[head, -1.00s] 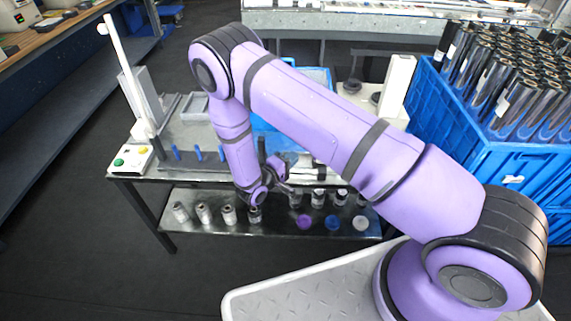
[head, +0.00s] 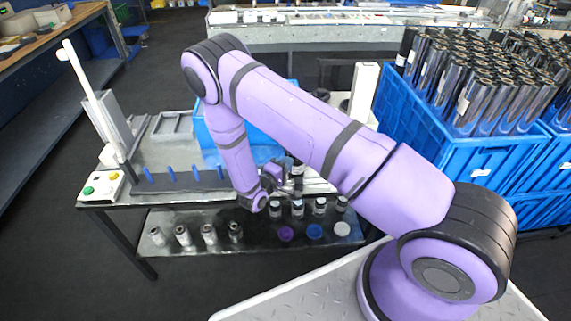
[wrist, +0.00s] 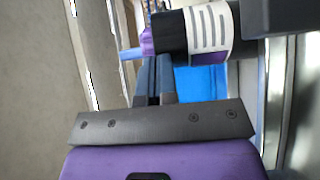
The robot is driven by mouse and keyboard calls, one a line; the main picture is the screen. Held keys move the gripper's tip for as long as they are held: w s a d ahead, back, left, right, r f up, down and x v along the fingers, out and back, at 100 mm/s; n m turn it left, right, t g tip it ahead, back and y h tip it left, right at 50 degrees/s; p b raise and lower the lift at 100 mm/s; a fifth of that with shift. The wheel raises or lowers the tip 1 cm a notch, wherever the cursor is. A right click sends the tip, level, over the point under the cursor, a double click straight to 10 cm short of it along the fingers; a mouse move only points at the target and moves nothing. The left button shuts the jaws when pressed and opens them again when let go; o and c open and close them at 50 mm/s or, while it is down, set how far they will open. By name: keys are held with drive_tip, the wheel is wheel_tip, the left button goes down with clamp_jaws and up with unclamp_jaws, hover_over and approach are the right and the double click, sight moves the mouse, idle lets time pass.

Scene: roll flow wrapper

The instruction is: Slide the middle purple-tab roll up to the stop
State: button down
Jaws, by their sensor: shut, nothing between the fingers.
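The roll with the purple tab (wrist: 147,42) shows close up in the wrist view. It has a black end and a white label with dark stripes (wrist: 210,30), and its right part runs out of the picture. My gripper (wrist: 155,65) is shut and empty, its fingertips just below the purple tab. I cannot tell whether they touch it. In the head view my gripper (head: 276,176) is low at the right part of the bench, beside a dark upright roll (head: 297,172). The stop cannot be made out.
The bench (head: 100,206) has blue pegs (head: 171,174) and a button box (head: 102,188). Its lower shelf (head: 260,240) holds several small cylinders and purple, blue and white discs. Blue crates (head: 440,130) of shiny rolls stand at the right. Grey floor is open at the left.

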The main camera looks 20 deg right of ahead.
drive_tip(key=d, duration=0.2)
drive_tip(key=s+d, duration=0.1)
drive_tip(key=d, duration=0.2)
drive_tip(key=s+d, duration=0.1)
drive_tip(key=d, duration=0.1)
drive_tip(key=shift+d, duration=0.3)
